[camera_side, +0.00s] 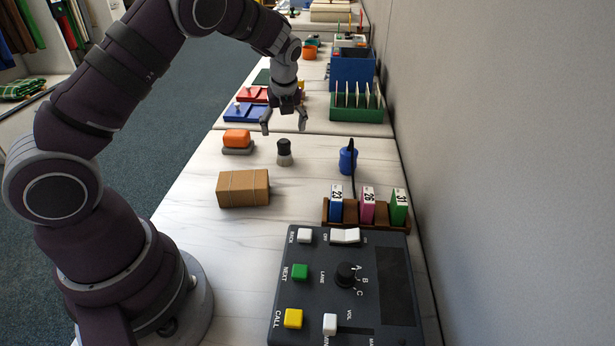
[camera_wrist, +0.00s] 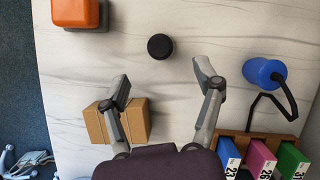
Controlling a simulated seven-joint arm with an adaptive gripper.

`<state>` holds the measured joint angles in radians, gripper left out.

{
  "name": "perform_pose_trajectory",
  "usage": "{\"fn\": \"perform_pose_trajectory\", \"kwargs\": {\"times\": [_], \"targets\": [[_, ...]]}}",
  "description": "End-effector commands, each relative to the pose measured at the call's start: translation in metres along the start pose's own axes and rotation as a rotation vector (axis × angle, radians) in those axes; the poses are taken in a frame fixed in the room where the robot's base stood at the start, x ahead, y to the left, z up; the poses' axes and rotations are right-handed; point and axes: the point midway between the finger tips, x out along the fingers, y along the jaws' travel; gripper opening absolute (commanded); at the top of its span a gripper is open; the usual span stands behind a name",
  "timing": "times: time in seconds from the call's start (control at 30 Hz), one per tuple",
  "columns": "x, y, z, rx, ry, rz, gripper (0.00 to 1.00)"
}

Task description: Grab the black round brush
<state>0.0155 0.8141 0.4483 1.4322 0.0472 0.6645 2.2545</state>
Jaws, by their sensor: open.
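The black round brush (camera_side: 284,151) stands upright on the white table, with a black top and a pale grey lower part. In the wrist view I see it from above as a black disc (camera_wrist: 160,46), ahead of and between my fingers. My gripper (camera_side: 284,130) is open and empty, above the table close to the brush. In the wrist view its two fingertips (camera_wrist: 162,80) are spread apart, and the brush lies beyond them, not between them. Nothing hides the brush's top; its lower part is hidden in the wrist view.
An orange block on a grey base (camera_side: 237,140) is left of the brush. A rack of numbered tags (camera_side: 367,208) and a control panel (camera_side: 345,285) are nearer. A wall bounds the right.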

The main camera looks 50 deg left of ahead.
Motion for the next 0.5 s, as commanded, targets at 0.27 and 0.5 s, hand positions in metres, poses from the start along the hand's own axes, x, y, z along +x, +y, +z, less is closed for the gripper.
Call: {"fn": "perform_pose_trajectory", "kwargs": {"times": [0.27, 0.5], "targets": [[0.046, 0.001, -0.002, -0.005, 0.005, 0.002, 0.66], [0.084, 0.0, -0.003, -0.005, 0.004, 0.0, 0.66]]}}
